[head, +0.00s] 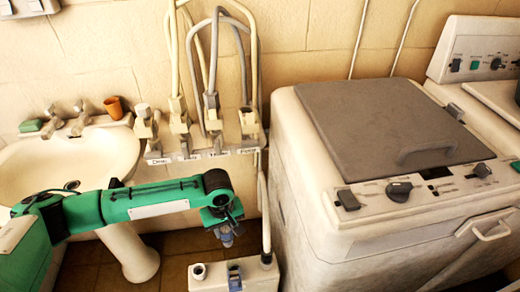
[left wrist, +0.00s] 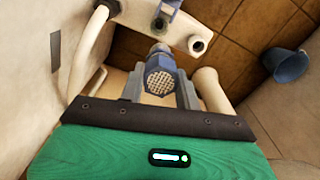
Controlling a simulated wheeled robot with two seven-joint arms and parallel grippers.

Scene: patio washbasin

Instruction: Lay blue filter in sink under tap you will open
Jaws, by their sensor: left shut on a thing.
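My left gripper (head: 225,230) reaches in from the left and hangs beyond the sink's right side, above the floor. In the left wrist view its jaws (left wrist: 158,88) are shut on the blue filter (left wrist: 160,77), a blue-grey piece with a round mesh face turned to the camera. In the head view the filter (head: 226,239) shows small below the wrist. The white sink (head: 128,150) is at left, partly hidden by my arm. Metal taps (head: 80,118) stand on its back rim. My right gripper is not in view.
A white box with round sockets (head: 258,277) is below the gripper. A labelled hose manifold (head: 195,150) stands behind the arm. A washing machine (head: 390,150) fills the right. An orange cup (head: 114,107) and green soap (head: 31,125) are on the sink rim. A blue cup (left wrist: 287,65) is on the floor.

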